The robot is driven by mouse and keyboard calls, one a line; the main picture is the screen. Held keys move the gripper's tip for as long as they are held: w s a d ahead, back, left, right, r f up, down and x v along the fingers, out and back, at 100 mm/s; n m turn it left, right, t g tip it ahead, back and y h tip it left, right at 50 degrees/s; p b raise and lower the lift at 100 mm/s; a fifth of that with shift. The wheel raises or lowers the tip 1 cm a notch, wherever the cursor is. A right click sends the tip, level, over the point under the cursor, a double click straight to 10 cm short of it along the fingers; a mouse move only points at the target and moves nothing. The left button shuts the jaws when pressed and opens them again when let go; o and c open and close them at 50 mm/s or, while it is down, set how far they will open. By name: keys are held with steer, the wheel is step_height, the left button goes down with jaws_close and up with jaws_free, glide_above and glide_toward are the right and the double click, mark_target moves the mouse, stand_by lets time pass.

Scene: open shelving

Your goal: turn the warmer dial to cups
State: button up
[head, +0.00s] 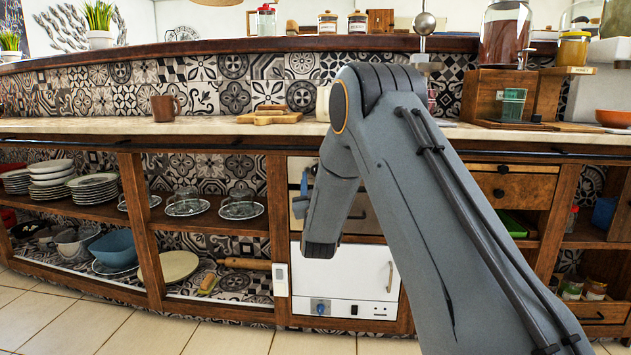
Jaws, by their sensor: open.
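The warmer (345,283) is a white, drawer-like unit built into the lower shelving, with a vertical handle (390,277) at its right. A small round dial with blue on it (320,308) sits low on its front panel, left of centre. The dial's pointer and any markings are too small to read. My arm rises from the lower right, bends at the top and comes down in front of the drawers, its visible lower end above and in front of the warmer. The arm stands apart from the dial in the picture. I cannot make out my gripper's jaws.
A wooden post (278,205) with a small white box (280,280) stands left of the warmer. A cream drawer (362,212) is above it. Stacked plates (93,188) and bowls fill the left shelves. The tiled floor (150,330) in front is clear at left.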

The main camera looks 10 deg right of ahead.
steer(key=shift+w+d+r, duration=0.1)
steer(key=shift+w+r, duration=0.1)
steer(key=shift+w, duration=0.2)
steer(key=shift+c, duration=0.4)
steer(key=c, duration=0.9)
steer(key=shift+c, duration=0.2)
steer(key=shift+m, duration=0.5)
steer(key=m+h, duration=0.2)
steer(key=m, duration=0.2)
steer(key=shift+a+h, duration=0.25)
steer(key=shift+h, duration=0.15)
steer(key=m+h, duration=0.1)
steer(key=m, duration=0.1)
steer(key=m+g+h, duration=0.1)
steer(key=m, duration=0.2)
steer(key=shift+w+a+m+g+h+p, duration=0.1)
steer(key=shift+a+m+g+h+p, duration=0.05)
steer(key=shift+m+g+h+p, duration=0.2)
steer(key=m+g+h, duration=0.1)
steer(key=m, duration=0.2)
steer(key=m+g+h+p, duration=0.1)
steer(key=m, duration=0.2)
steer(key=m+g+h, duration=0.1)
steer(key=m, duration=0.2)
steer(key=shift+a+r, duration=0.15)
steer(key=shift+r, duration=0.05)
steer(key=shift+w+m+g, duration=0.1)
steer(key=shift+m+g, duration=0.15)
